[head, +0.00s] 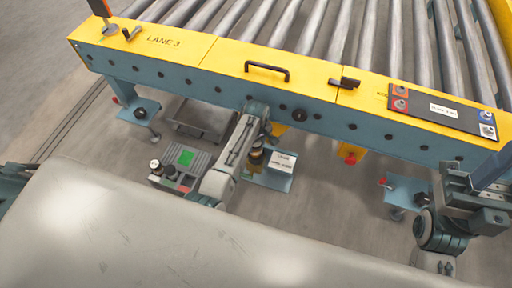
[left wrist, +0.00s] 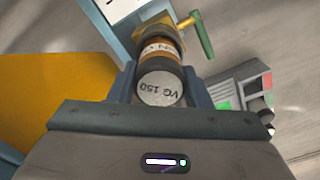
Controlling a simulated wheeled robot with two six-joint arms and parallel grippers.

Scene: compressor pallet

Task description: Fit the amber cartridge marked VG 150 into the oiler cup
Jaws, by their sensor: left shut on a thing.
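The amber cartridge (left wrist: 160,88) shows its grey end marked VG 150 toward the left wrist camera, with a dark rim and an amber-and-white band behind it. My left gripper (left wrist: 160,85) is shut on it, one finger on each side. In the head view my left gripper (head: 257,146) is just in front of the blue conveyor beam, above a small blue bracket. The oiler cup is not clearly visible; the cartridge hides what lies directly beyond it, and I cannot tell whether they touch. My right gripper (head: 474,194) is at the far right; its jaw opening is unclear.
A green-handled fitting (left wrist: 201,36) is close beyond the cartridge. A white label card (head: 284,161) is on the blue bracket (head: 272,182). The yellow-topped conveyor beam (head: 225,55) runs across behind.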

